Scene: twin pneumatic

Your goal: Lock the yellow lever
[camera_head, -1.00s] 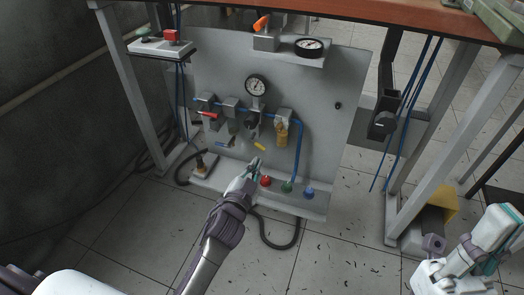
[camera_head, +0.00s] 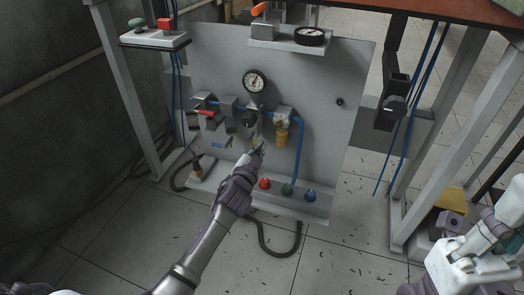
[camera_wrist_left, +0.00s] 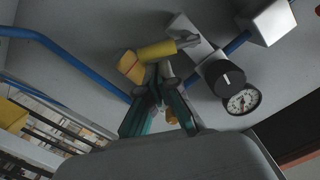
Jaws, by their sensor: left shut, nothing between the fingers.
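The yellow lever (camera_wrist_left: 157,50) is a short yellow cylinder on a grey fitting of the upright panel (camera_head: 325,120). In the left wrist view it lies just beyond my fingertips. In the head view my gripper mostly hides it. My left gripper (camera_head: 258,151) is shut and empty, close in front of the lever below the round gauge. It also shows in the left wrist view (camera_wrist_left: 155,84). Whether the fingertips touch the lever I cannot tell. My right gripper is at the lower right of the head view, partly cut off, and its fingers are unclear.
A pressure gauge (camera_head: 254,81), a red lever (camera_head: 204,112), a yellow filter bowl (camera_head: 281,137) and a blue hose (camera_head: 301,150) crowd the panel. Red (camera_head: 264,184), green (camera_head: 287,189) and blue (camera_head: 310,196) knobs sit below. Table legs flank the panel.

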